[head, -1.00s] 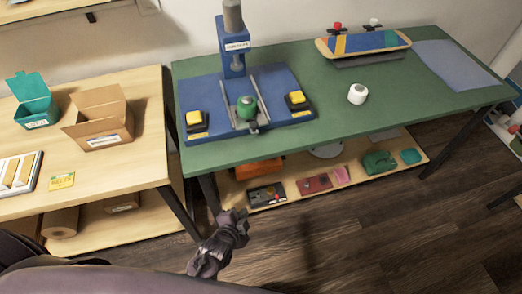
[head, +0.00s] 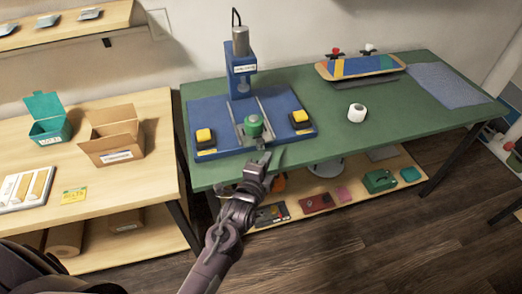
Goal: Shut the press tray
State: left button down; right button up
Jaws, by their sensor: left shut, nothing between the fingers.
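The blue press (head: 240,66) stands at the left of the green bench, with its column at the back of a blue base plate (head: 210,112). Its tray, on two metal rails (head: 236,109), sits pulled out toward the front edge and bears a green round part (head: 253,126). The tray's front handle is partly hidden by my gripper. My left gripper (head: 266,157) is shut and empty, just in front of the tray at the bench's front edge. I cannot tell whether it touches the handle. My right gripper is not in view.
Yellow-topped buttons stand left (head: 204,138) and right (head: 299,119) of the rails. A wooden table with an open cardboard box (head: 112,144) stands left.

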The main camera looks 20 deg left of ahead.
aim_at(252, 130)
pick_arm(q)
jog(key=shift+w+a+f, duration=0.25)
jog(key=shift+w+a, duration=0.45)
jog(key=shift+w, duration=0.25)
jog(key=shift+w+a+f, duration=0.2)
jog(key=shift+w+a, duration=0.45)
jog(key=shift+w, duration=0.25)
jog(key=w+a+b, duration=0.1)
jog(key=w, duration=0.1)
jog(key=w+a, duration=0.2)
jog(key=w, duration=0.1)
jog(key=w+a+b, duration=0.1)
jog(key=w+a, duration=0.1)
jog(key=w, duration=0.1)
jog(key=shift+a+b, duration=0.15)
jog(key=shift+b, duration=0.15)
